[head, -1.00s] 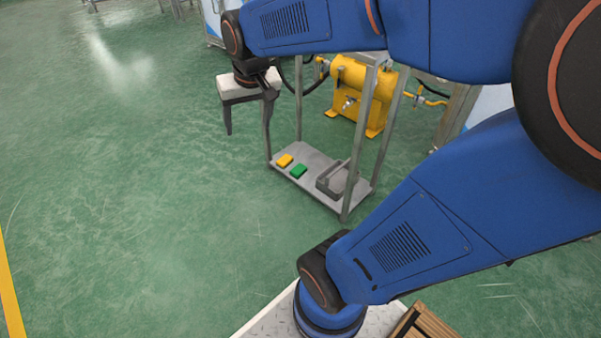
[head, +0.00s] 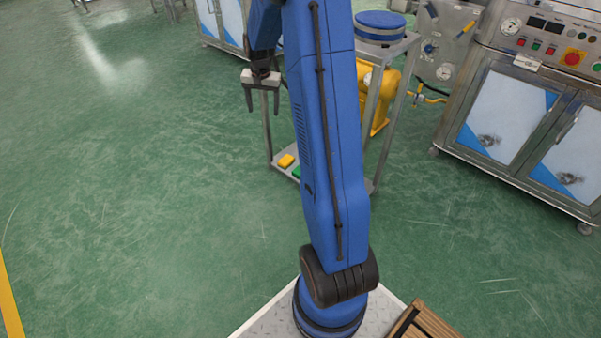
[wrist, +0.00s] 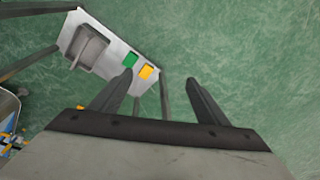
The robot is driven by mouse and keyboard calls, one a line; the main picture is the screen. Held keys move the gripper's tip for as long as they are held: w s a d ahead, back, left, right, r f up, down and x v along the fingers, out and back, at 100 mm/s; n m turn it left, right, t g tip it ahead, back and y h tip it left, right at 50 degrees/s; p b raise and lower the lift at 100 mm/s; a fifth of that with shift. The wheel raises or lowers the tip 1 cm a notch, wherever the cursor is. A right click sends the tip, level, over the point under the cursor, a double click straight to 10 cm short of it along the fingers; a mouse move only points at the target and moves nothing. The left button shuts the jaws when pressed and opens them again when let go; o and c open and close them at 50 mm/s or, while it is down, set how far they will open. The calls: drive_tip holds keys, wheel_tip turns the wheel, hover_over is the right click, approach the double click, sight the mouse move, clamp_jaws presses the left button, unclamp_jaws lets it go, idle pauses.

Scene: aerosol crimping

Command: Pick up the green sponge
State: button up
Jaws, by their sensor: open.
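The green sponge (head: 297,172) lies on the low shelf (head: 281,169) of a metal stand, mostly hidden behind my arm in the head view. In the wrist view the green sponge (wrist: 130,60) lies flat beside a yellow sponge (wrist: 146,72), beyond the tip of the left finger. My gripper (head: 262,112) is open and empty, above and to the left of the stand in the head view. In the wrist view my gripper's fingers (wrist: 158,90) are spread apart, with nothing between them.
A grey tray (wrist: 86,47) sits on the same shelf. The stand's upright legs (head: 268,130) rise around the shelf, and its top holds a blue round object (head: 380,22). A yellow machine (head: 378,95) is behind. A steel cabinet (head: 510,110) stands right. Floor at left is clear.

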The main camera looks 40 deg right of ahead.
drive_tip(key=w+d+f+m+g, duration=0.1)
drive_tip(key=d+f+m, duration=0.1)
drive_tip(key=d+f, duration=0.7)
drive_tip(key=w+d+f+m, duration=0.15)
drive_tip(key=d+f, duration=0.35)
drive_tip(key=f, duration=0.8)
drive_tip(key=d+f+m+g, duration=0.1)
drive_tip(key=d+f+m, duration=0.2)
drive_tip(key=d+f, duration=0.65)
drive_tip(key=shift+n+y, duration=0.25)
drive_tip(key=shift+y, duration=0.15)
drive_tip(key=f, duration=0.6)
drive_tip(key=a+f, duration=0.1)
drive_tip(key=f, duration=1.2)
drive_tip(key=shift+a, duration=0.4)
drive_tip(key=c, duration=1.1)
